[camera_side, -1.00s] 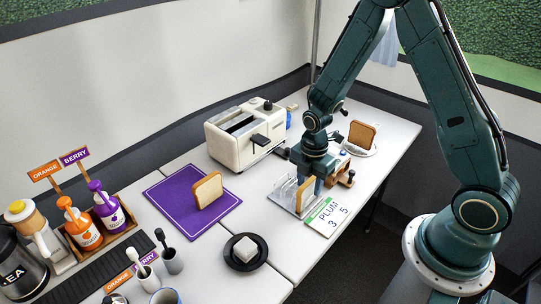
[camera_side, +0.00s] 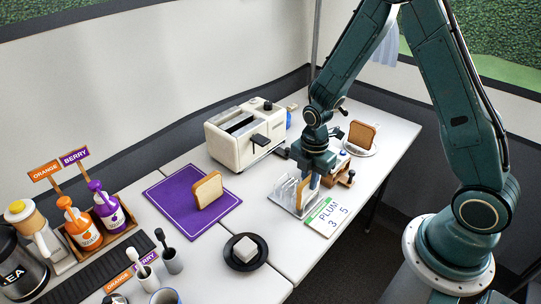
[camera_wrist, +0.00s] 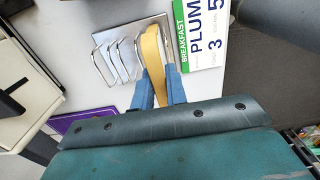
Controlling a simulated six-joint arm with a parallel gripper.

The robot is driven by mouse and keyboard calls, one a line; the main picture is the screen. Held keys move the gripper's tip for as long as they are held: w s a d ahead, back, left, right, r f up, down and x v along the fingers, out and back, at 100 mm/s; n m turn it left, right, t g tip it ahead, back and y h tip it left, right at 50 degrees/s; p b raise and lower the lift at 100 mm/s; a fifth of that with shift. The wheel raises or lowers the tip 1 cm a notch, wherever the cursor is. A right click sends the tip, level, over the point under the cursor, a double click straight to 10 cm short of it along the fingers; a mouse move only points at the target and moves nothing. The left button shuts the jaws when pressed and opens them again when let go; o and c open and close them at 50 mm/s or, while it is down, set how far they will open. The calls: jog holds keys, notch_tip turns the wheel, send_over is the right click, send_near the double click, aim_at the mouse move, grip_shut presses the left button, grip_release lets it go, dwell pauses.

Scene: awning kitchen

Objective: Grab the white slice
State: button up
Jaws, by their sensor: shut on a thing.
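The white slice (camera_wrist: 154,60) stands on edge in the wire toast rack (camera_wrist: 112,55), at the side nearest the menu card. In the wrist view I see it edge-on, as a narrow yellow-tan strip. My gripper (camera_wrist: 158,88) is shut on it, with a blue finger on each side. In the side view my gripper (camera_side: 307,183) points down at the right part of the rack (camera_side: 285,192), and it hides most of the slice.
A menu card reading PLUM (camera_side: 326,214) lies beside the rack. A cream toaster (camera_side: 238,143) stands behind it. A toast slice (camera_side: 207,191) stands on a purple mat (camera_side: 168,200), and another brown slice (camera_side: 362,135) stands on a plate at the right. A black dish (camera_side: 233,258) holds a white block.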

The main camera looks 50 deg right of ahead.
notch_tip(320, 180, up, 19)
dwell(0.6)
jog(key=shift+w+d+f, duration=0.1)
dwell(0.5)
